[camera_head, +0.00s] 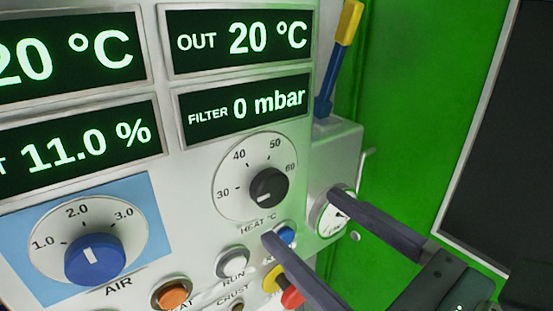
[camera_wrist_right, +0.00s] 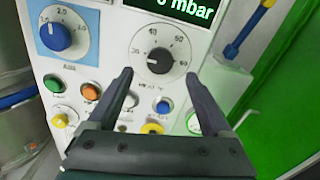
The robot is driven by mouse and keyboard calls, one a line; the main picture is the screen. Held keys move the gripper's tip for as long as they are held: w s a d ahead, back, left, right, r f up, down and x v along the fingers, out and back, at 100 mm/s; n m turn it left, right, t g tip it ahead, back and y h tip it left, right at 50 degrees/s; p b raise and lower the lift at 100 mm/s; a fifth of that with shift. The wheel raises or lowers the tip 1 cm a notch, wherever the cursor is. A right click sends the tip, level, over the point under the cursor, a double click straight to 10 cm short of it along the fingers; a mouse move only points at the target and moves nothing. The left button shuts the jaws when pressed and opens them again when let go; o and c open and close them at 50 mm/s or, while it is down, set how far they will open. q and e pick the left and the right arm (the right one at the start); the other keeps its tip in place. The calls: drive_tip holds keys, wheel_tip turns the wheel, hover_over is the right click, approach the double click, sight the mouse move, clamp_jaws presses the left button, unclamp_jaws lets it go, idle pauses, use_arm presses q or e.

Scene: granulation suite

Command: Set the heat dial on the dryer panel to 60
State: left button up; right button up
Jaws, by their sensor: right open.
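The heat dial (camera_head: 268,187) is a black knob on a round white scale marked 30, 40, 50 and 60, with "HEAT °C" below it. In the wrist view the heat dial (camera_wrist_right: 160,60) lies just beyond and between the fingertips. My right gripper (camera_head: 301,215) is open and empty, below and right of the dial in the head view. Its fingers also show in the wrist view (camera_wrist_right: 159,73), one on each side of the knob, not visibly touching it. My left gripper is not in view.
The blue air dial (camera_head: 95,257) is at the left. Below the heat dial are a white run button (camera_head: 232,262), an orange button (camera_head: 173,295) and a red-and-yellow emergency stop (camera_head: 288,286). A grey box with a gauge (camera_head: 333,214) and a blue-yellow lever (camera_head: 338,60) stands right.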

sight(274, 191)
drive_tip(key=p+x, duration=0.1)
drive_tip(key=x, duration=0.5)
drive_tip(key=shift+w+a, duration=0.15)
drive_tip(key=shift+w, duration=0.05)
clamp_jaws()
idle(0.5)
